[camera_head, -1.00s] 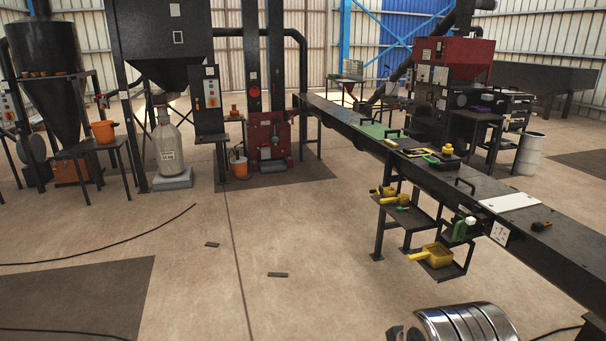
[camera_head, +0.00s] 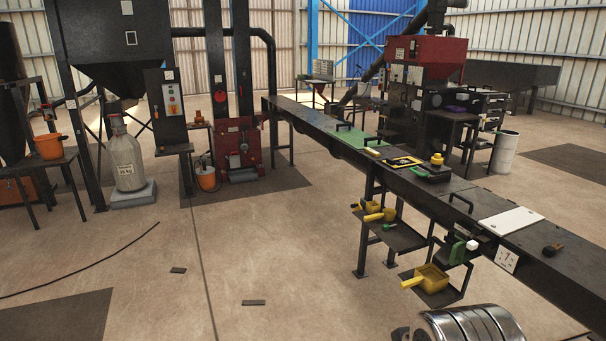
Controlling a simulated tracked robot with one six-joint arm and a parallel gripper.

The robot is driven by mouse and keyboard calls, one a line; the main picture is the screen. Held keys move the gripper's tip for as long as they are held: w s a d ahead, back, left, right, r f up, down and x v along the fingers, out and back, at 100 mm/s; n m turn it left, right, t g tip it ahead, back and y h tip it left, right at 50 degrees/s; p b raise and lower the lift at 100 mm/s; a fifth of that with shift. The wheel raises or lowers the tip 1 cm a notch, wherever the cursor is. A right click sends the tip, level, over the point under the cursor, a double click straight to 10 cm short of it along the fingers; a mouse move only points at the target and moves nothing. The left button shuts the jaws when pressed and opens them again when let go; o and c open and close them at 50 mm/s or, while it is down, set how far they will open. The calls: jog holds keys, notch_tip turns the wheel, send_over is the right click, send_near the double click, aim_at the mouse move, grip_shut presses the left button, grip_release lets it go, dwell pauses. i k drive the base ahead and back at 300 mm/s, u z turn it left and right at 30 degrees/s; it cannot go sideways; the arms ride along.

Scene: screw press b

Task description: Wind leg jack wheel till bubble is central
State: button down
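I cannot make out a leg jack wheel or a level bubble for certain. The long dark trough (camera_head: 330,142) runs from the back middle to the lower right, on dark legs.
A white board (camera_head: 511,220) lies on the trough. Side shelves hold yellow items (camera_head: 374,212), a yellow scoop (camera_head: 431,279) and a green container (camera_head: 458,251). A red machine (camera_head: 238,147) stands at the back. Open floor (camera_head: 290,245) lies left of the trough.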

aim_at(357, 206)
jog(key=z, duration=0.2)
jog(key=i, duration=1.3)
jog(key=z, duration=0.2)
